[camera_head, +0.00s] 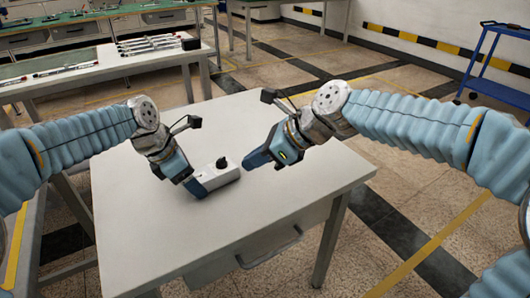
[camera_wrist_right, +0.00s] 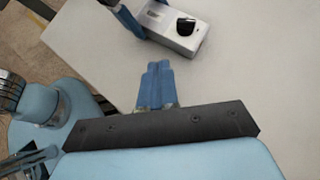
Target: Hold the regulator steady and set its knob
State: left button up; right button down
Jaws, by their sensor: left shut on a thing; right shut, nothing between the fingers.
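The regulator (camera_head: 219,178) is a small light-grey box lying on the white table. Its black knob (camera_head: 221,163) stands on its top face. My left gripper (camera_head: 198,188) is shut on the regulator at its left end. In the right wrist view the regulator (camera_wrist_right: 174,37) is at the top, with the knob (camera_wrist_right: 185,25) and the blue left fingers (camera_wrist_right: 127,20) at its left. My right gripper (camera_head: 249,163) is shut and empty, to the right of the regulator and apart from it. Its closed blue fingertips (camera_wrist_right: 157,66) point toward the regulator.
The white table (camera_head: 270,215) is otherwise clear around the regulator. A drawer handle (camera_head: 270,248) is on its front side. Another table (camera_head: 95,68) with several long tools stands behind at the left. A blue cart (camera_head: 500,75) stands at the far right.

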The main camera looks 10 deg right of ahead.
pick_arm(q)
jog(key=shift+a+f, duration=0.3)
jog(key=o, duration=1.3)
jog(key=shift+w, duration=0.1)
jog(key=shift+o, duration=0.3)
pick_arm(e)
jog(key=s+d+r, duration=0.2)
jog(key=r, duration=0.1)
jog(key=shift+s, duration=0.2)
pick_arm(q)
jog(key=shift+d+r, duration=0.1)
jog(key=shift+r, duration=0.1)
pick_arm(e)
jog(key=shift+w, duration=0.1)
